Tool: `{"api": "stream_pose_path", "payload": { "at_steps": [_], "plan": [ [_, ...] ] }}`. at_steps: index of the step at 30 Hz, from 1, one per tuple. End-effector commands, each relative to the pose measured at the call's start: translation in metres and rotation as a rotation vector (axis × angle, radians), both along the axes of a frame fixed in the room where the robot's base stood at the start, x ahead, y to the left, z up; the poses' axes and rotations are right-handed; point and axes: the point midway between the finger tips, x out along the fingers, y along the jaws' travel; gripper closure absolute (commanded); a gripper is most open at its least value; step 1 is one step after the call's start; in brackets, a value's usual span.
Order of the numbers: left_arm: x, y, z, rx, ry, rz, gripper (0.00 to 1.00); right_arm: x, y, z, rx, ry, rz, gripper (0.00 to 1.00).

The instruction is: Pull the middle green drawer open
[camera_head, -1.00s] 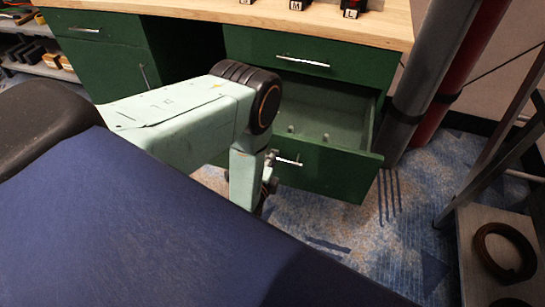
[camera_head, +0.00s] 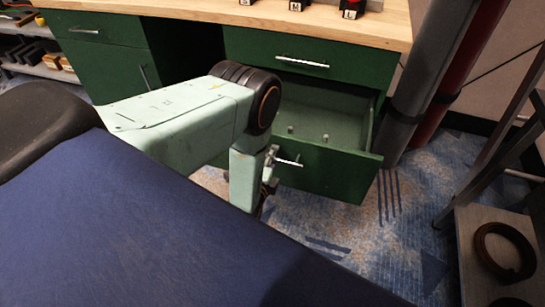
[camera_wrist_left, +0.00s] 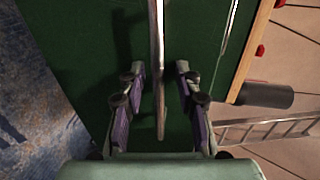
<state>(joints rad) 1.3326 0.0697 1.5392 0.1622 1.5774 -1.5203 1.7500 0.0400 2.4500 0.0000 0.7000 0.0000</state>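The middle green drawer (camera_head: 335,172) stands pulled out below the closed top drawer, with its pale interior showing. Its silver bar handle (camera_head: 290,163) is on the front face, partly hidden at its left end by my left arm. My left gripper (camera_head: 270,170) is beside the handle and mostly hidden by its own wrist. In the left wrist view, the fingers of my left gripper (camera_wrist_left: 160,78) are spread, one on each side of the handle (camera_wrist_left: 157,45), with visible gaps. The green drawer front (camera_wrist_left: 85,50) fills the area behind them. My right gripper is not in view.
The top drawer (camera_head: 315,52) is under a wooden worktop (camera_head: 220,12). Grey and red pipes (camera_head: 420,90) stand right of the cabinet. A shelf (camera_head: 490,235) with a brown coil (camera_head: 503,250) is at far right. Carpet (camera_head: 370,240) lies clear below the drawer.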

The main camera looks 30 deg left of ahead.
Motion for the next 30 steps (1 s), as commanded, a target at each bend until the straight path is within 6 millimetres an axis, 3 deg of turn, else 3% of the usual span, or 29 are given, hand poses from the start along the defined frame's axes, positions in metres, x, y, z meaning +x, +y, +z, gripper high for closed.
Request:
{"api": "stream_pose_path", "payload": {
  "at_steps": [8, 21, 30],
  "plan": [
    [-0.006, -0.002, 0.0, -0.001, 0.004, -0.001, 0.67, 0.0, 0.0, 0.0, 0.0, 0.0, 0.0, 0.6],
    [-0.084, -0.021, 0.015, -0.001, 0.007, -0.002, 0.67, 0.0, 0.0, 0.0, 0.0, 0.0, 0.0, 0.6],
    [-0.113, -0.028, 0.022, -0.001, 0.002, -0.001, 0.67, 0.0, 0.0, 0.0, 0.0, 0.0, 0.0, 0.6]
  ]
}}
